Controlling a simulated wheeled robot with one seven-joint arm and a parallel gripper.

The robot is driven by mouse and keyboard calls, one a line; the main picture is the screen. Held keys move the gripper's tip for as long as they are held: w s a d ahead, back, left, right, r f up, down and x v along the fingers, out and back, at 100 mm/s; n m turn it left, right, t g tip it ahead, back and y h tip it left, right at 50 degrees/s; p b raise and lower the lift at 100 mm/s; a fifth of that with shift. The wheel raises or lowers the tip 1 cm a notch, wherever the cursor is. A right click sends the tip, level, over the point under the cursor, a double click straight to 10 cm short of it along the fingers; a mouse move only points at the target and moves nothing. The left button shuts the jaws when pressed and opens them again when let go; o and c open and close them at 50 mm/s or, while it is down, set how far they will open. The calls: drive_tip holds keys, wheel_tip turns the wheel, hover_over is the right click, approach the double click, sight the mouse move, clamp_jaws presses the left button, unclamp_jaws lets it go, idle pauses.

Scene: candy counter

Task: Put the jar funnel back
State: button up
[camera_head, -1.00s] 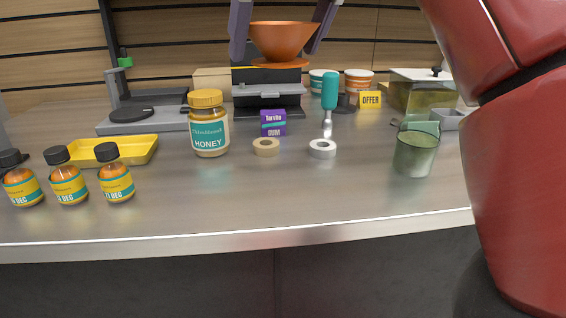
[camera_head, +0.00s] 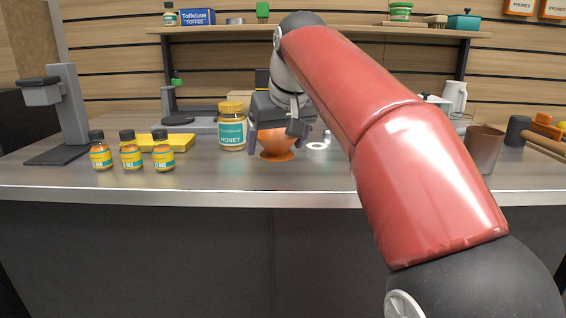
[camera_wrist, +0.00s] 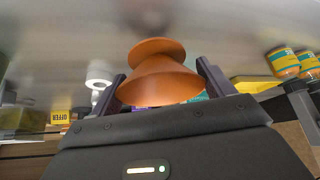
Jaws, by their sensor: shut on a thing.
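The orange jar funnel (camera_head: 278,141) is between the two fingers of my gripper (camera_head: 277,137), in front of and to the right of the honey jar in the head view. Its wide bowl is up and its small flange is down, low over the counter; I cannot tell whether it touches. In the wrist view the funnel (camera_wrist: 158,82) sits between the dark fingers of my gripper (camera_wrist: 162,82), which are shut on it. The green glass seen earlier on the right is not visible now; my red arm covers that part of the counter.
The honey jar (camera_head: 232,130) stands close left of the funnel. Several small orange bottles (camera_head: 131,155) stand by a yellow tray (camera_head: 172,141). A white tape ring (camera_head: 316,146) lies right of the gripper. A brown cup (camera_head: 484,150) stands farther right. The front counter strip is clear.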

sight(277, 155)
wheel_tip(277, 155, down, 3)
drive_tip(key=b, duration=0.2)
drive_tip(key=shift+f+b, duration=0.2)
drive_tip(key=shift+b, duration=0.2)
drive_tip(key=shift+r, duration=0.2)
drive_tip(key=shift+f, duration=0.15)
drive_tip(key=o, duration=0.9)
drive_tip(key=shift+r, duration=0.3)
drive_tip(key=p+v, duration=0.3)
drive_tip(key=v, duration=0.8)
drive_tip(key=shift+s+r+p, duration=0.3)
drive_tip(key=shift+p, duration=0.05)
drive_tip(key=shift+d, duration=0.1)
